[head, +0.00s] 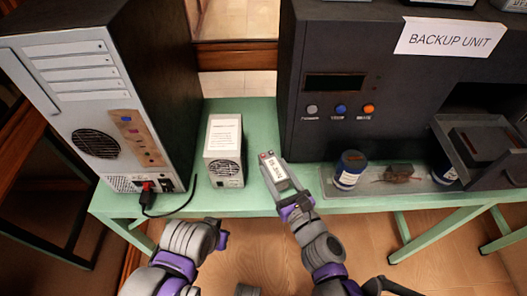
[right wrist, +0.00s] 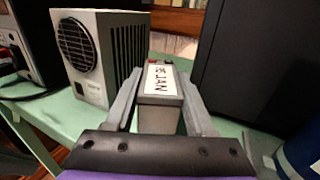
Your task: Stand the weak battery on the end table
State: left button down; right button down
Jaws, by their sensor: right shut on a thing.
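My right gripper (head: 281,186) is shut on a grey block-shaped battery (head: 273,168) with a white date label and a red terminal at its far end. In the right wrist view the battery (right wrist: 160,84) sits between the two fingers, its label reading like "15 JAN". It is over the front part of the green table (head: 258,200), right of a small grey fan box; I cannot tell whether it touches the top. My left arm (head: 190,242) shows at the bottom, but its fingers do not show clearly. No label marks the battery as weak.
A computer tower (head: 110,100) with a black cable stands at left, the small fan box (head: 224,150) beside it. The dark backup unit (head: 400,70) fills the right, with an open drawer (head: 485,150). A blue jar (head: 350,168) stands on a clear tray (head: 415,188).

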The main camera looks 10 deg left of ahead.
aim_at(265, 153)
jog(key=x, duration=0.9)
jog(key=shift+w+a, duration=0.1)
jog(key=shift+w, duration=0.05)
jog(key=shift+f+b, duration=0.7)
jog(key=shift+f, duration=1)
jog(key=shift+f, duration=0.1)
jog(key=c, duration=0.7)
grip_release()
jog(key=shift+f, duration=0.15)
jog(key=shift+o, duration=0.9)
